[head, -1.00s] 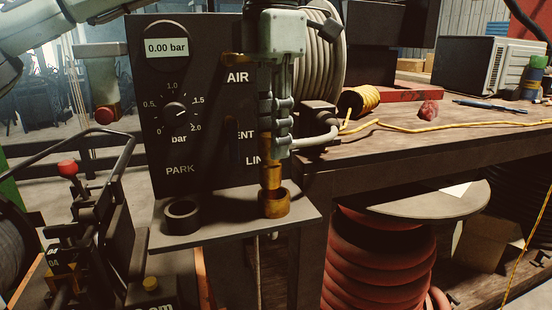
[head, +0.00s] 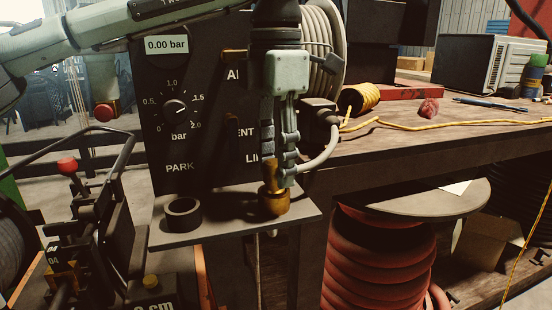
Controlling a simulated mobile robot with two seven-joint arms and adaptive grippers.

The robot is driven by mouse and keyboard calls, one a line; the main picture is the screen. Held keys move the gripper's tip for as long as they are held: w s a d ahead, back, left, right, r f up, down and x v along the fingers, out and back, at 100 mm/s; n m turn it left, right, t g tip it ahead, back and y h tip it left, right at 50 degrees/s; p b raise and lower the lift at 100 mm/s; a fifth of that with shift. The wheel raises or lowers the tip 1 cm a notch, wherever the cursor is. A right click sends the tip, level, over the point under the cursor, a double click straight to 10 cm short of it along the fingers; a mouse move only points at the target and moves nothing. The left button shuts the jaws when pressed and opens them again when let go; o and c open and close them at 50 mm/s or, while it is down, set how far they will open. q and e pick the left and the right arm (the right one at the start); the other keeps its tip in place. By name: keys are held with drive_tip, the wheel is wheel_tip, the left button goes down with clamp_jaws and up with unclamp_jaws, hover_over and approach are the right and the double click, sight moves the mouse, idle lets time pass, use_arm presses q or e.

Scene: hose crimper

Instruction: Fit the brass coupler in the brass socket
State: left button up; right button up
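The brass coupler (head: 271,173) is a narrow upright brass piece, seen between the fingers of my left gripper (head: 278,170). The gripper points straight down and looks shut on the coupler, though the right finger partly covers it. The brass socket (head: 274,203) is a wider brass ring on the small grey shelf (head: 230,226). The coupler's lower end is down in the socket's mouth, and the fingertips are just above the rim. How deep it sits is hidden. My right gripper is not in view.
A dark empty ring (head: 183,214) stands on the shelf left of the socket. The dark gauge panel (head: 205,110), reading 0.00 bar, rises close behind. A pale hose (head: 322,155) curves right of the gripper. The wooden bench (head: 430,145) stands at the right.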

use_arm(q)
drive_tip(key=shift+r, duration=0.15)
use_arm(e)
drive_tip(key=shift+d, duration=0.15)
use_arm(q)
drive_tip(key=shift+r, duration=0.3)
wheel_tip(320, 180, up, 6)
drive_tip(key=shift+r, duration=0.5)
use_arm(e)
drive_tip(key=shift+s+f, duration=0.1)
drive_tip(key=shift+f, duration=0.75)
